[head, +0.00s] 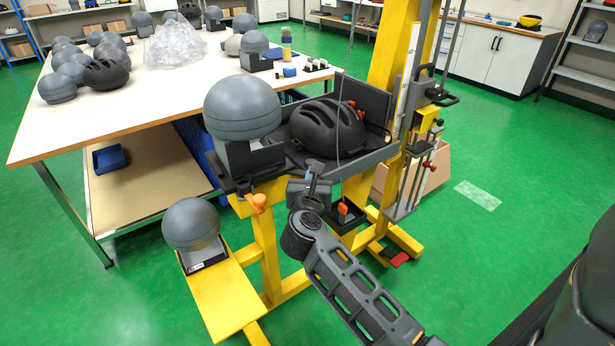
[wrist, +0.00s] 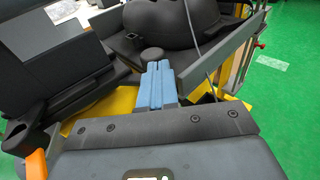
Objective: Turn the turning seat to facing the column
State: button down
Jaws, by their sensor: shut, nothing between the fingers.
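The yellow column (head: 391,70) stands upright behind a dark tray (head: 365,157). At the tray's left end a grey ball-shaped headform (head: 243,106) rests on a dark blocky seat (head: 262,158); I cannot tell for sure that this is the turning seat. A black helmet (head: 327,128) lies in the tray between it and the column. My gripper (head: 314,172) is at the tray's front edge, shut and empty.
An orange lever (head: 258,203) hangs under the tray's front left. A second headform (head: 191,224) sits on a low yellow arm (head: 222,300). A thin cable (head: 339,110) hangs before the helmet. The white table (head: 120,115) with several headforms stands left. Green floor is open at right.

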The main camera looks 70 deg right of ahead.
jog(key=shift+s+d, duration=0.15)
jog(key=shift+d, duration=0.8)
jog(key=shift+s+d+r, duration=0.1)
jog(key=shift+d+r, duration=0.05)
jog(key=shift+d, duration=0.05)
jog(key=shift+p, duration=0.3)
